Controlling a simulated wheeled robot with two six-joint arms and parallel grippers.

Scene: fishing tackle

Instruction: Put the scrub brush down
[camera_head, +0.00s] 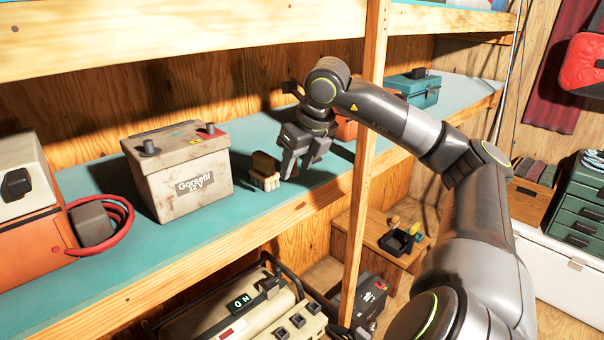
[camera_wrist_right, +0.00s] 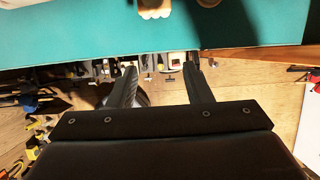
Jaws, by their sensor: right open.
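The scrub brush (camera_head: 265,172), a small wooden block with pale bristles, rests on the teal shelf surface (camera_head: 70,262) to the right of the battery. My right gripper (camera_head: 300,163) is open and empty, just right of the brush and apart from it as far as I can tell. In the right wrist view the open fingers (camera_wrist_right: 160,78) have nothing between them. A pale, bristled end that looks like the brush (camera_wrist_right: 155,9) shows at the top edge, mostly cut off. My left gripper is out of view.
A worn battery (camera_head: 188,172) stands left of the brush. An orange charger (camera_head: 35,235) with a red cable is at far left. A wooden post (camera_head: 364,170) rises close to my right arm. A teal toolbox (camera_head: 415,90) stands farther along the shelf. The shelf's front strip is bare.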

